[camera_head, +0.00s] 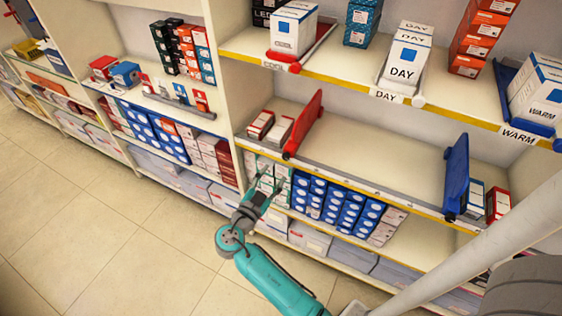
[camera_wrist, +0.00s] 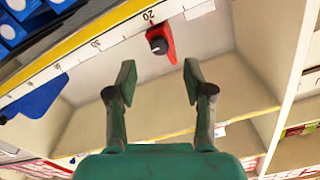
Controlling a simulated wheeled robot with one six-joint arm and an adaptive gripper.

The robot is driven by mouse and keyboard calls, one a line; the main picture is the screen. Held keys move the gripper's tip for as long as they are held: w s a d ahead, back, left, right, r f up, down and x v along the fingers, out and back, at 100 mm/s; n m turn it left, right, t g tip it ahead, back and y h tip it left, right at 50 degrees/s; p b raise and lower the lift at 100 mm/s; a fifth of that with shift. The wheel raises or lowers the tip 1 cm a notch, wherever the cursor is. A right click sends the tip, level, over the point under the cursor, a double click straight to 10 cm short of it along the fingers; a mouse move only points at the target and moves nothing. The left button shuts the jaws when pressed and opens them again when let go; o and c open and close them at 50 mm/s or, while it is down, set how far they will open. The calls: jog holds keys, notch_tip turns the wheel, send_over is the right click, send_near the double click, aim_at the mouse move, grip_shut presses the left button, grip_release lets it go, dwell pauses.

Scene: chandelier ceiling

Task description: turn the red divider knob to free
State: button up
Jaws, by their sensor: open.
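The red divider (camera_head: 305,125) stands upright on the middle shelf, left part, in the head view. Its front foot sits at the yellow-edged shelf lip. In the wrist view the red divider (camera_wrist: 160,43) is seen at its foot, with a dark round knob (camera_wrist: 157,45) on it, near the 20 mark of the scale. My gripper (camera_head: 267,183) is open and empty, in front of the shelf and below the red divider's foot. In the wrist view the fingertips of my gripper (camera_wrist: 159,78) are apart, one to each side of the knob's line, not touching it. The knob's setting is too small to read.
A blue divider (camera_head: 457,178) stands at the right of the same shelf; it also shows in the wrist view (camera_wrist: 35,97). White-and-red boxes (camera_head: 279,131) stand left of the red divider. Blue boxes (camera_head: 330,203) fill the shelf below. The shelf between the dividers is bare.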

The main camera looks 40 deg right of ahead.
aim_at(284, 159)
jog(key=x, duration=0.7)
jog(key=shift+d, duration=0.1)
grip_shut()
